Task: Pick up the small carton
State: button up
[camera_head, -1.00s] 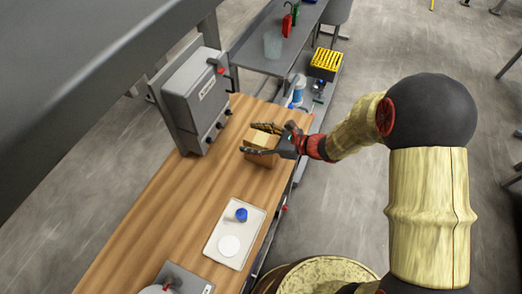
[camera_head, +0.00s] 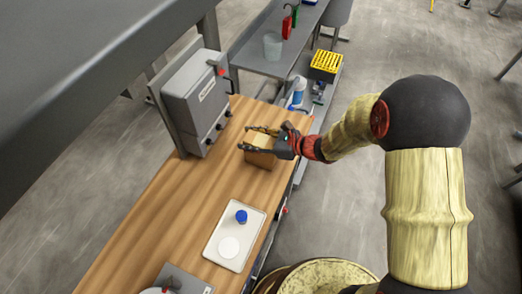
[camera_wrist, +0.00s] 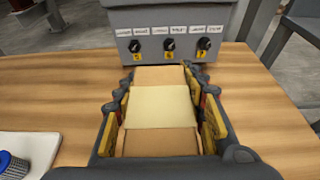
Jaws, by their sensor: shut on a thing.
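The small carton (camera_wrist: 160,112) is a brown box with a pale band across its top. In the wrist view it fills the space between the two fingers of my gripper (camera_wrist: 163,95), with a finger along each side. In the head view the carton (camera_head: 260,158) is at the far end of the wooden bench, and my gripper (camera_head: 264,141) reaches it from the right, shut on it. The fingers hide part of the carton. I cannot tell whether its underside touches the bench.
A grey control box (camera_head: 197,98) with several knobs stands just beyond the carton. A white tray (camera_head: 215,247) with a blue-capped item (camera_head: 241,216) lies nearer on the wooden bench (camera_head: 165,215). Bare wood lies between them.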

jog(key=c, duration=0.6)
jog(key=shift+r, duration=0.1)
